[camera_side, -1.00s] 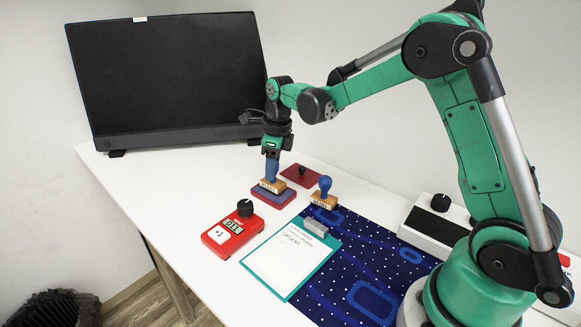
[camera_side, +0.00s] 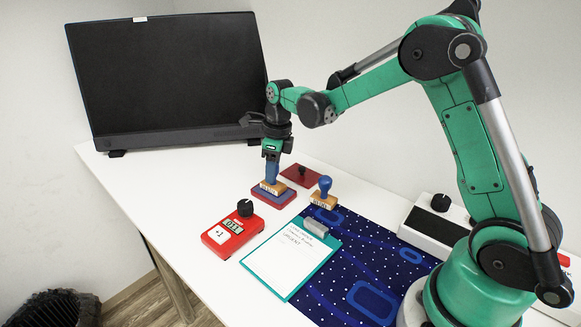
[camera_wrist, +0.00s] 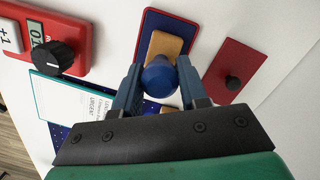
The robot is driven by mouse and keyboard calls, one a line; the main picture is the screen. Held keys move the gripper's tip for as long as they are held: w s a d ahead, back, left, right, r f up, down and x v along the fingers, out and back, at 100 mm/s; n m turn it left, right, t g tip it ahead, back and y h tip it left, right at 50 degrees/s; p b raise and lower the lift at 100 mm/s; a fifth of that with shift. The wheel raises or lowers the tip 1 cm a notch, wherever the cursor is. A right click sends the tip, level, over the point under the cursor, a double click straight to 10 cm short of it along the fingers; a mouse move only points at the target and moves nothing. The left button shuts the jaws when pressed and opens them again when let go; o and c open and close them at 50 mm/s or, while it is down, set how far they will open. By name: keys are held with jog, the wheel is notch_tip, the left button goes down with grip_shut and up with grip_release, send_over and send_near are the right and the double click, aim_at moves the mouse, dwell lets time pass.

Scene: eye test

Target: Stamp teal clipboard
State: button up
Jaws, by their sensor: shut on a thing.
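The teal clipboard (camera_side: 292,256) lies on the patterned blue mat's left part, holding a written sheet under a grey clip. It shows partly at the left in the wrist view (camera_wrist: 70,98). My gripper (camera_side: 271,166) is shut on the blue handle of a wooden stamp (camera_side: 269,188). In the wrist view, the stamp's round blue knob (camera_wrist: 160,79) sits between the fingers. The stamp is upright over the blue pad in a red case (camera_side: 286,197) and appears to touch it; its underside is hidden. A second blue-handled stamp (camera_side: 323,191) stands behind the clipboard.
A red counter box (camera_side: 222,237) with a black knob stands left of the clipboard. A red lid with a black knob (camera_side: 301,175) lies behind the pad. A monitor (camera_side: 165,75) stands at the back. A white box (camera_side: 432,227) is at right. The front-left table edge drops off.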

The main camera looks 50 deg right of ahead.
dwell(0.4)
jog(key=shift+r, duration=3.5)
jog(key=s+a+n, duration=0.1)
jog(key=a, duration=0.1)
jog(key=s+a+n, duration=0.1)
jog(key=s+a, duration=0.1)
jog(key=s+a+n, duration=0.1)
jog(key=a, duration=0.1)
jog(key=shift+s+r+n, duration=0.3)
jog(key=shift+s+r, duration=0.05)
jog(key=s+a+f+n, duration=0.1)
jog(key=s+a+n, duration=0.45)
jog(key=s, duration=0.35)
jog(key=shift+g+y, duration=0.3)
jog(key=shift+g, duration=0.1)
jog(key=shift+s+a+f, duration=0.1)
jog(key=shift+a+f, duration=0.15)
jog(key=shift+f, duration=1.3)
jog(key=shift+a+f, duration=0.2)
jog(key=shift+f, duration=1.3)
jog(key=shift+f, duration=0.6)
